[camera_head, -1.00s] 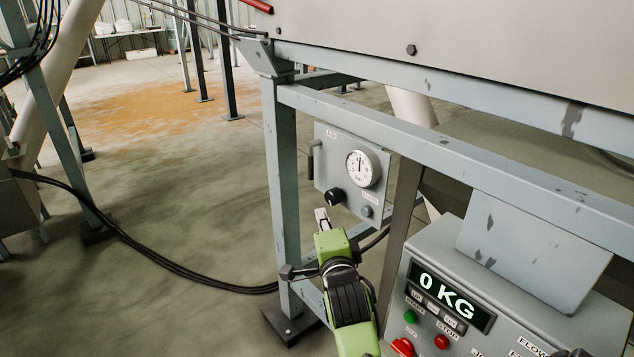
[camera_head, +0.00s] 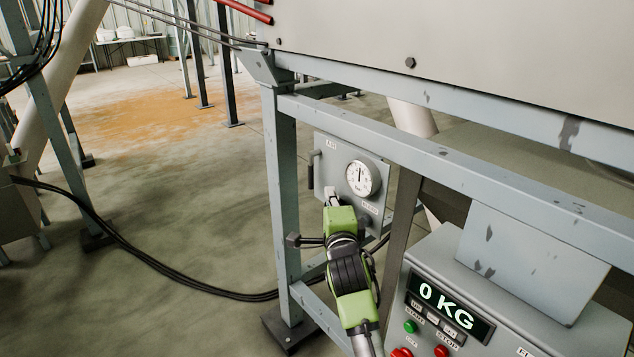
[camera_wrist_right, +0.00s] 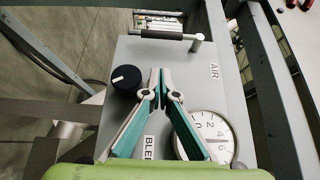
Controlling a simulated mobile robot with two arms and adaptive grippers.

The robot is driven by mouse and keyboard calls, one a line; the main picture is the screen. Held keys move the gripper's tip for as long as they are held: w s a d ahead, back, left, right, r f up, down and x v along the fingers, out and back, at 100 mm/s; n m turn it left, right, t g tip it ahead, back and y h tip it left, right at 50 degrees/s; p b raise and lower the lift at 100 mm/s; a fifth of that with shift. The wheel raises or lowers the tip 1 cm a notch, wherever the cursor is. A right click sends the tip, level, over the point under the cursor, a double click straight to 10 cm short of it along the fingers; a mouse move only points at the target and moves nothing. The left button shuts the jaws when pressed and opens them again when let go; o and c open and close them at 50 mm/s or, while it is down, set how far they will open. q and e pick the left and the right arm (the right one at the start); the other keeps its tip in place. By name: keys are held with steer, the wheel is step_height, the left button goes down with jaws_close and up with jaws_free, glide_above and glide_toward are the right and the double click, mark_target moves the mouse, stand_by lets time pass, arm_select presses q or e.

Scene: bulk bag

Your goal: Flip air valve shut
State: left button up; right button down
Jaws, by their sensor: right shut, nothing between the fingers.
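The grey air panel (camera_head: 377,200) hangs behind the frame post and carries a round white gauge (camera_head: 362,178). On its left edge is a black-gripped lever (camera_head: 311,172); in the wrist view this lever (camera_wrist_right: 163,34) lies across the panel's far edge, near the AIR label. My right gripper (camera_head: 332,194) is shut and empty in front of the panel. In the wrist view its closed fingertips (camera_wrist_right: 160,74) point toward the lever, apart from it, just beside a black round knob (camera_wrist_right: 124,78). My left gripper is out of view.
A blue-grey frame post (camera_head: 282,200) stands close left of the panel, with a beam (camera_head: 450,160) crossing above. A control box (camera_head: 450,300) reading 0 KG sits at lower right. Black hoses (camera_head: 150,265) run along the open floor at left.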

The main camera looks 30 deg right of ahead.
steer(key=w+p, duration=0.1)
steer(key=w, duration=0.5)
steer(key=shift+w+d, duration=0.15)
steer(key=shift+w, duration=0.05)
